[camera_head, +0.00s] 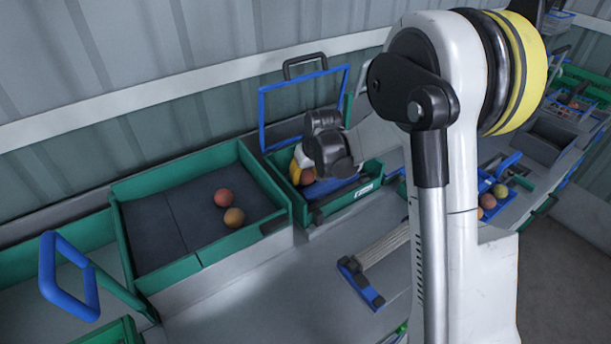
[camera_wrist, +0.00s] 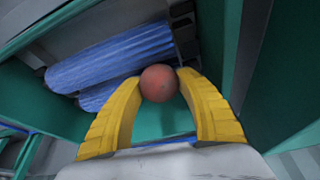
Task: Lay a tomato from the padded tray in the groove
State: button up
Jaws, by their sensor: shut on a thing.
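My gripper (camera_wrist: 159,82) is shut on a reddish tomato (camera_wrist: 158,83), held between the tips of its two yellow fingers. In the head view my gripper (camera_head: 300,168) reaches into a green-walled unit, and the held tomato (camera_head: 307,177) shows at its fingers. Two ribbed blue rollers (camera_wrist: 112,58) lie side by side behind the tomato in the wrist view, with a groove between them. I cannot tell whether the tomato touches them. The padded tray (camera_head: 150,232), green-walled with a dark lining, stands to the left and holds a red tomato (camera_head: 223,197) and an orange one (camera_head: 234,217).
A blue-framed clear lid (camera_head: 262,122) stands open behind the roller unit. A green wall (camera_wrist: 231,45) rises close to the right of my gripper in the wrist view. A blue loop handle (camera_head: 70,275) stands at the lower left. More fruit (camera_head: 488,201) lies in a bin at the right.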

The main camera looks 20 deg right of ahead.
jog(key=shift+f+b, duration=0.4)
jog(key=shift+f, duration=0.05)
jog(key=o, duration=0.9)
jog(key=shift+c, duration=0.5)
jog(key=shift+c, duration=1)
jog(key=shift+r+p, duration=2.25)
jog(key=shift+r, duration=1.3)
